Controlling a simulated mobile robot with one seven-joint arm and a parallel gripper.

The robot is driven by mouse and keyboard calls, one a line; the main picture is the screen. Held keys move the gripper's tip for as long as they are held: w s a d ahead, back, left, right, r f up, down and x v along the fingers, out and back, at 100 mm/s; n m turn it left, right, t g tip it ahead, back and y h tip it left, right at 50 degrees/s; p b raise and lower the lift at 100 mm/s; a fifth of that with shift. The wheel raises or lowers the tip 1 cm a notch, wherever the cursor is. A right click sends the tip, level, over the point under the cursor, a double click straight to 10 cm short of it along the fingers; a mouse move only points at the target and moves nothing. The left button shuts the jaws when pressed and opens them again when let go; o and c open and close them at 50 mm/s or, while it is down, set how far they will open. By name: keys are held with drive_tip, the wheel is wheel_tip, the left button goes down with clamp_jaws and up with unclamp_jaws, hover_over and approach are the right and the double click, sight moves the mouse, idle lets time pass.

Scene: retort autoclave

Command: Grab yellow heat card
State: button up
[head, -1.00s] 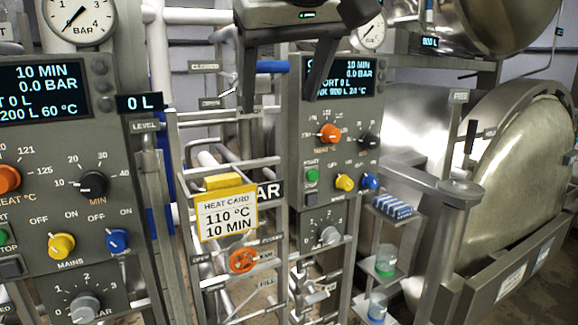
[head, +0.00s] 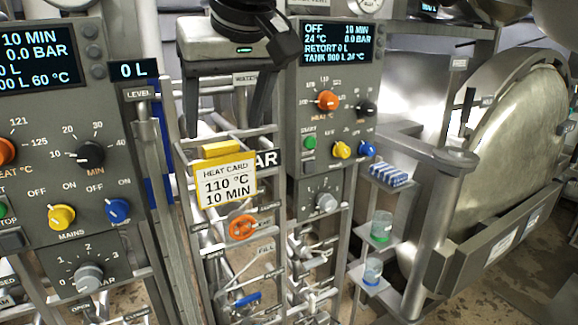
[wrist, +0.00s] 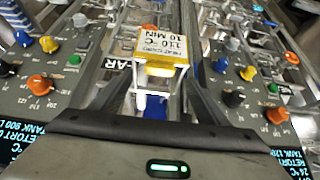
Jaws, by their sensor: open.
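The yellow heat card (head: 226,183) stands upright on the rail rack between two control panels, with a white face reading 110 °C, 10 MIN. A yellow block forms its top edge. My gripper (head: 226,123) is open and empty, pointing down just above the card, with one finger on each side. In the wrist view the card (wrist: 161,46) shows upside down between and beyond my fingertips (wrist: 160,76). The fingers do not visibly touch it.
Control panels with knobs flank the rack, at left (head: 65,170) and right (head: 335,125). An orange valve wheel (head: 242,228) sits just below the card. A shelf with blue-white strips (head: 390,174) and jars (head: 381,228) stands to the right, before a large round steel door (head: 510,150).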

sight(222, 145)
drive_tip(key=x, duration=0.5)
drive_tip(key=shift+c, duration=0.5)
drive_tip(key=c, duration=1.3)
drive_tip(key=shift+r, duration=0.1)
